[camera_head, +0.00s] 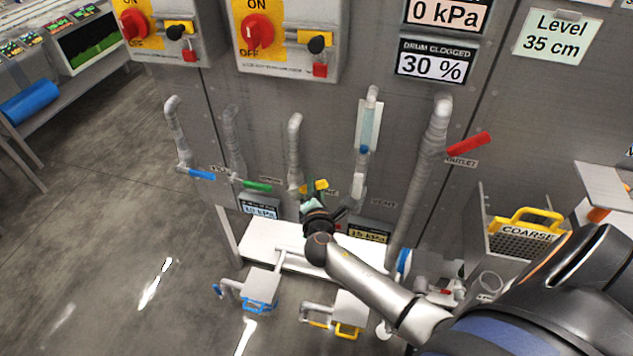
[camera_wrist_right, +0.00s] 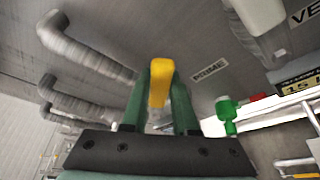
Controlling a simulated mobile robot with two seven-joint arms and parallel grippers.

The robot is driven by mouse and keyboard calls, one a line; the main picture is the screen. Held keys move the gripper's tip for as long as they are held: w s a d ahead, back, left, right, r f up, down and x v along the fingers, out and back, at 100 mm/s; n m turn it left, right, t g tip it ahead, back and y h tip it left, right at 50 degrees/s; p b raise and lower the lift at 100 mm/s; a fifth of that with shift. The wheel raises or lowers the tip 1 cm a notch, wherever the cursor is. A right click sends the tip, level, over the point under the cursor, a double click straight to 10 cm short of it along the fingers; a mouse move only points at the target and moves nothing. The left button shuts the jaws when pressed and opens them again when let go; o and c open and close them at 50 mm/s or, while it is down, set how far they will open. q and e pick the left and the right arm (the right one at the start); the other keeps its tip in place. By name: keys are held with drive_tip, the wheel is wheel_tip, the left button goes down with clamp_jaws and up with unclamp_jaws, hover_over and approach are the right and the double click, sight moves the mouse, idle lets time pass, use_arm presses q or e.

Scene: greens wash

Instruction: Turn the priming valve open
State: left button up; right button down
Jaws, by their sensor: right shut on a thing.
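The priming valve's yellow handle (camera_wrist_right: 160,80) sits between the two green fingers of my right gripper (camera_wrist_right: 160,98) in the right wrist view. The fingers are shut on it. A PRIME label (camera_wrist_right: 208,70) is on the grey panel just right of the handle. In the head view, my right gripper (camera_head: 317,196) reaches the panel's lower middle, and a bit of the yellow handle (camera_head: 321,185) shows above it. The gripper hides most of the valve, so I cannot tell the handle's exact angle. My left gripper is in neither view.
A blue lever (camera_head: 201,174), a green lever (camera_head: 257,185) and a red outlet lever (camera_head: 469,144) are on neighbouring pipes. A small green fitting (camera_wrist_right: 227,110) is close to the right of my fingers. A basket with a yellow handle (camera_head: 526,216) stands at right. The left floor is clear.

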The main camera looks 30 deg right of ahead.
idle(0.3)
drive_tip(key=c, duration=0.7)
unclamp_jaws()
drive_tip(key=v, duration=1.2)
drive_tip(key=shift+s+a, duration=0.1)
drive_tip(key=shift+s, duration=0.15)
